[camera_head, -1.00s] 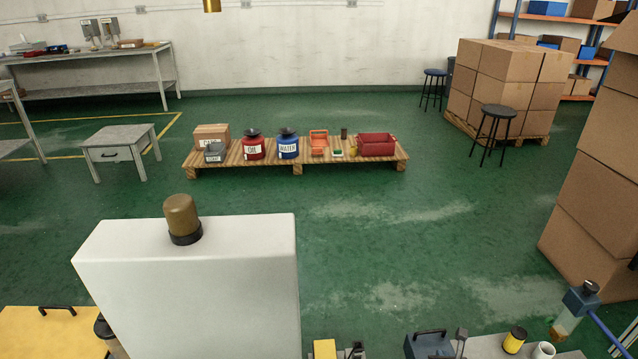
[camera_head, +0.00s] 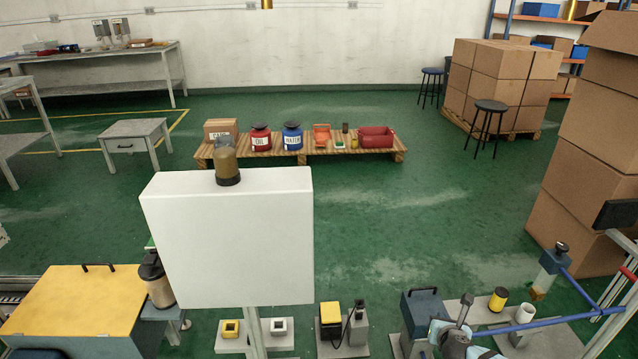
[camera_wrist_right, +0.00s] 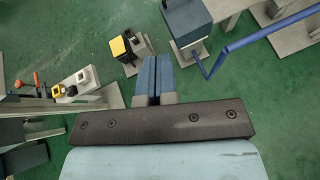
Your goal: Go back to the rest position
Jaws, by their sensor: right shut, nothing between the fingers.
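My right gripper (camera_head: 456,338) shows at the bottom edge of the head view, right of centre, as pale blue and dark parts beside the dark blue box. In the right wrist view its two blue-grey fingers (camera_wrist_right: 153,78) lie side by side, shut with nothing between them. They point over the green floor, between the yellow and black device and the blue box. My left gripper is not in the head view.
A white panel (camera_head: 228,238) stands at centre left. A yellow-topped cabinet (camera_head: 75,305) is at lower left. Near my right gripper are a dark blue box (camera_head: 424,308), a yellow and black device (camera_head: 330,318) and a blue rail (camera_head: 545,322). Open floor (camera_head: 400,215) lies beyond.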

